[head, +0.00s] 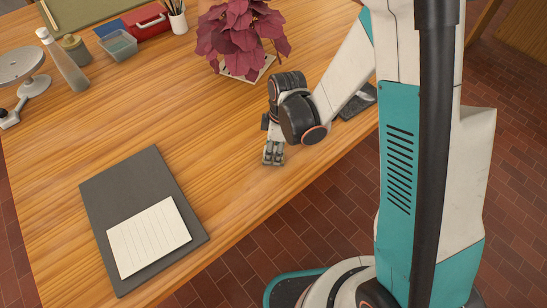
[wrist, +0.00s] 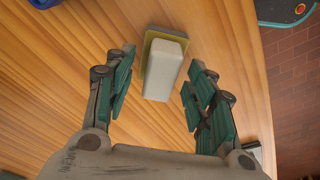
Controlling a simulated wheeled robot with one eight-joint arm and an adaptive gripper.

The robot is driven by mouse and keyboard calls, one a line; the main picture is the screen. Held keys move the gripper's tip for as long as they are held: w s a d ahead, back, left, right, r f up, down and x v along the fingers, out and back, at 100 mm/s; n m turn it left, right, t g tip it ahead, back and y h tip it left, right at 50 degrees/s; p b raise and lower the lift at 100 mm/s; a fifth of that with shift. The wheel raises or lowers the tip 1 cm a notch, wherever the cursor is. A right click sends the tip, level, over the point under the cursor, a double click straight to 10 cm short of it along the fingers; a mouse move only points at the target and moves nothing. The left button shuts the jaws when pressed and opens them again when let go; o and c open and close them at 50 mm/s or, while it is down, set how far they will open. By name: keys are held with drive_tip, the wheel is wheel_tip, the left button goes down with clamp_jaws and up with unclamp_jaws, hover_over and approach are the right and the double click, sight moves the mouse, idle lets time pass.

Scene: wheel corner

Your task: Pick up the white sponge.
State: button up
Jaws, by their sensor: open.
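The white sponge (wrist: 168,62) is a pale block in the upper middle of the wrist view. It lies against or on an olive-yellow slab with a grey edge (wrist: 146,62); I cannot tell whether the two are one piece. My gripper (wrist: 161,66) is open, with one finger on each side of the white block and visible gaps to both. In the head view my gripper (head: 273,157) points down low over the wooden table, near its front edge. I cannot make out the sponge in the head view, where my gripper and arm may hide it.
The wooden table (head: 225,130) has clear room left of my gripper. A red-leaved plant (head: 240,38) stands behind it. A dark grey board (head: 105,190) with lined paper (head: 150,237) lies at front left. A dark flat item (head: 358,104) lies right of my arm.

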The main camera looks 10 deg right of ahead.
drive_tip(key=shift+f, duration=0.45)
drive_tip(key=shift+r, duration=0.1)
clamp_jaws()
wheel_tip(320, 180, up, 20)
drive_tip(key=p, duration=0.7)
drive_tip(key=c, duration=0.6)
unclamp_jaws()
drive_tip(key=c, duration=0.4)
